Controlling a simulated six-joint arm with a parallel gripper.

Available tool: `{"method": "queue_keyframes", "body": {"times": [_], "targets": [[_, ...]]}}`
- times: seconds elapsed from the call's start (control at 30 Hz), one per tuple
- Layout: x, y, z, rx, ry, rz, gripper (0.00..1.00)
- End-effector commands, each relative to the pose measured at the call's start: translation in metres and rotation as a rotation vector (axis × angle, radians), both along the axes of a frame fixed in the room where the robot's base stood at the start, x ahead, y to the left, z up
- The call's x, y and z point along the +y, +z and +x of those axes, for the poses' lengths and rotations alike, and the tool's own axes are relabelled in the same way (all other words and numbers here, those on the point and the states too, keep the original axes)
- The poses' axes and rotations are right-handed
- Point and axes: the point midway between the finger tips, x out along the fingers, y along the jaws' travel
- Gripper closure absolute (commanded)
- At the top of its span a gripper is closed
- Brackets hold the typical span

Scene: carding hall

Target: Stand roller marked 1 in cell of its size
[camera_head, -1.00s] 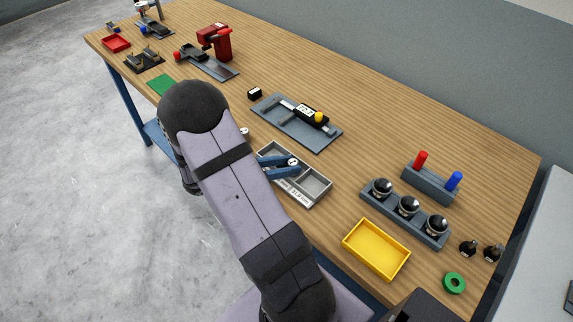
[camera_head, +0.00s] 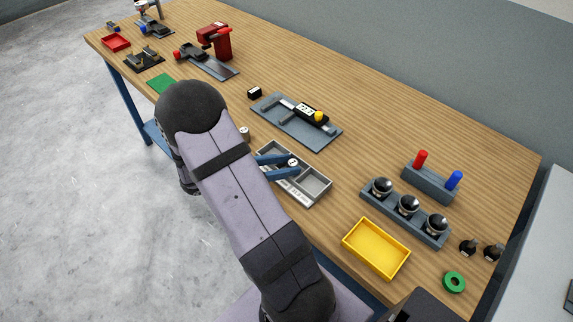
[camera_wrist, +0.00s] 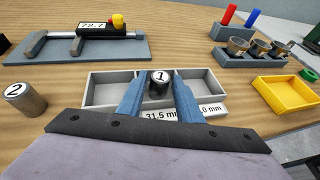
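The roller marked 1 (camera_wrist: 159,84) is a dark metal cylinder with a white number disc on top. It stands upright in the middle cell of a grey three-cell tray (camera_wrist: 100,74), and its top shows in the head view (camera_head: 293,162). My gripper (camera_wrist: 160,92) is around the roller, with its blue fingers parted on either side; finger contact is hard to judge. The left and right cells look empty. A front label reads 31.5 mm; another ends in 0 mm, partly hidden by a finger. The roller marked 2 (camera_wrist: 25,99) stands on the table, left of the tray.
A caliper-like gauge on a grey plate (camera_wrist: 90,50) lies behind the tray. A yellow tray (camera_wrist: 284,96) and a grey rack of several cups (camera_wrist: 240,60) stand to the right. A block with red and blue pegs (camera_head: 430,185) is behind the rack.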

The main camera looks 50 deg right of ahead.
Motion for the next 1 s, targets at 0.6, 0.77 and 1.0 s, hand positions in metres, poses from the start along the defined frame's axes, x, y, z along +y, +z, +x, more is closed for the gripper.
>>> {"method": "queue_keyframes", "body": {"times": [0.6, 0.77, 1.0], "targets": [[0.088, 0.036, 0.024, -0.003, 0.002, 0.001, 0.68], [0.099, 0.041, 0.026, -0.001, 0.001, 0.001, 0.68], [0.103, 0.043, 0.025, -0.007, -0.007, 0.009, 0.68]]}}
